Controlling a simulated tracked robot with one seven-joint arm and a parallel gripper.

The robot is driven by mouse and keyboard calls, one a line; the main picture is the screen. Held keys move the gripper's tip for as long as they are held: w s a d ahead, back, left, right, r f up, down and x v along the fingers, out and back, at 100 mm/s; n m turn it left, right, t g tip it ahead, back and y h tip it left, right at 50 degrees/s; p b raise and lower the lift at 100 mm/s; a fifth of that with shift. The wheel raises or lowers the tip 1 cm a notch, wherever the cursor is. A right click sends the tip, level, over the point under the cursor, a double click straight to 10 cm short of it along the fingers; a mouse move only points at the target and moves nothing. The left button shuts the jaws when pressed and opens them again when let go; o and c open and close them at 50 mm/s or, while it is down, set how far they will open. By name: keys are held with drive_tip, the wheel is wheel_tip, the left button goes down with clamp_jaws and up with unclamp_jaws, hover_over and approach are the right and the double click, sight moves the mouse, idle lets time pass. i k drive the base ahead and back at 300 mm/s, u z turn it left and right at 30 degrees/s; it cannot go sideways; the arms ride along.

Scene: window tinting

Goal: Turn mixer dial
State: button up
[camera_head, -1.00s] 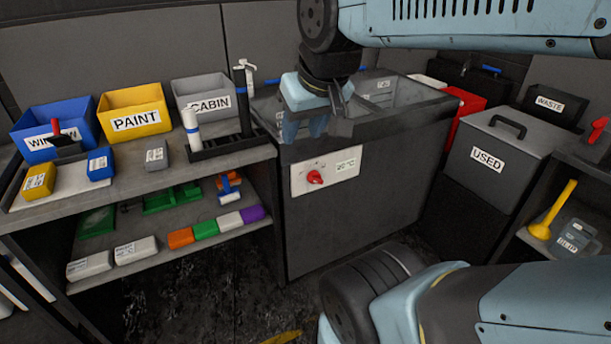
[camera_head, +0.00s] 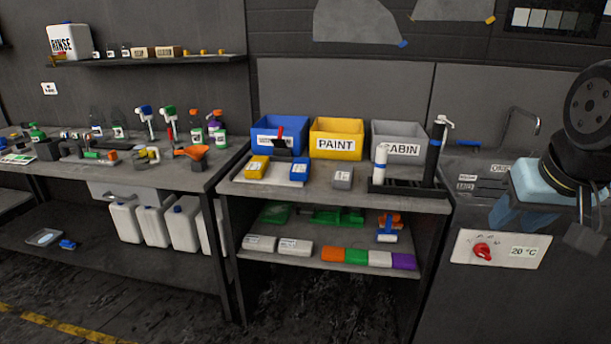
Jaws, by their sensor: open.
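The mixer dial (camera_head: 482,251) is a red knob on a white panel (camera_head: 520,237) on the front of the dark sink cabinet, at the lower right. A "20 °C" label (camera_head: 524,252) sits to its right. My gripper (camera_head: 520,216) is open. It hangs from the right edge, pointing down, above the panel in the picture and apart from the dial. Its finger tips are hard to make out against the dark cabinet and sink.
Left of the sink cabinet is a shelf unit (camera_head: 325,198) with blue, yellow and grey bins. Farther left, a bench (camera_head: 190,178) holds several bottles, with white canisters (camera_head: 152,226) below. The dark floor in front looks clear. A tap (camera_head: 522,122) rises behind the sink.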

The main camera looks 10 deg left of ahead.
sight(481, 250)
drive_tip(key=k, duration=1)
drive_tip(key=u, duration=0.25)
drive_tip(key=i, duration=0.55)
drive_tip(key=u, duration=0.6)
drive_tip(key=i, duration=2)
drive_tip(key=z, duration=2.9)
drive_tip(key=k, duration=0.15)
drive_tip(key=u, duration=1)
